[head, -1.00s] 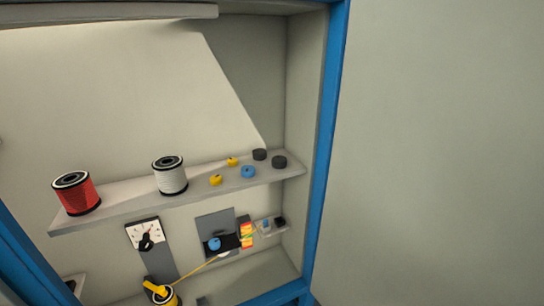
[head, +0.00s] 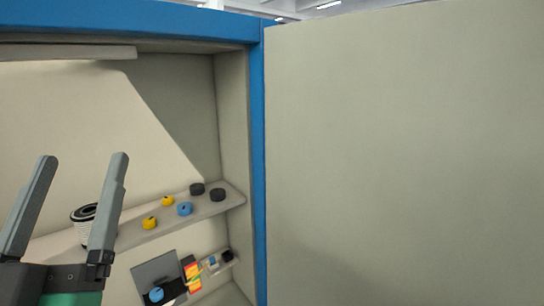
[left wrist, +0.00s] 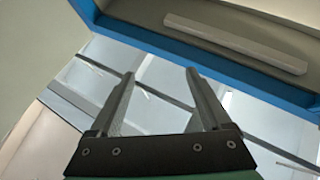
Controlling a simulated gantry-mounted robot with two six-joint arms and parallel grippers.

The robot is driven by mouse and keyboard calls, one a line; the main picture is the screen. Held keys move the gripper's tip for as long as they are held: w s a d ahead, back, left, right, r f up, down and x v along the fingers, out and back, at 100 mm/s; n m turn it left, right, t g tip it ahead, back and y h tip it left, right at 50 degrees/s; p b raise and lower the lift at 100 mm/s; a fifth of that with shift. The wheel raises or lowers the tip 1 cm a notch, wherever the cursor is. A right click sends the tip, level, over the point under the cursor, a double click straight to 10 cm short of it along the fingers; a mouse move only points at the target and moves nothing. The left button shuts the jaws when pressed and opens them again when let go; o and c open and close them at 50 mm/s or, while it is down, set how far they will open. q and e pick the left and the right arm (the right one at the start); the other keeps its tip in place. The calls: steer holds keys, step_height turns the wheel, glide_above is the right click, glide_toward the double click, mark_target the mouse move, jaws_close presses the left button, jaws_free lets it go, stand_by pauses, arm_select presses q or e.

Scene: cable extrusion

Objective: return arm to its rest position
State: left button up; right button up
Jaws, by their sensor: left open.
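My left gripper (head: 82,165) is raised at the lower left of the head view, its two grey fingers pointing up and well apart. It is open and empty. It overlaps the view of the shelf and partly hides the white spool (head: 82,225). In the left wrist view the same gripper (left wrist: 160,75) shows with nothing between its fingers, pointing toward the ceiling and the cabinet's blue top edge. My right gripper is in neither view.
The shelf (head: 140,235) carries yellow, blue and black round pieces. Below it are a grey plate with a blue knob (head: 156,294) and a red-yellow label (head: 192,272).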

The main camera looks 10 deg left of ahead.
arm_select(q)
steer(key=s+d+r+m+t+h, duration=0.3)
steer(key=d+r+m+h, duration=0.3)
steer(key=h, duration=0.4)
step_height(320, 180, up, 22)
steer(key=n+p, duration=0.1)
steer(key=p, duration=2.3)
steer(key=shift+d+n, duration=0.3)
steer(key=shift+d, duration=0.05)
steer(key=shift+s+r, duration=0.1)
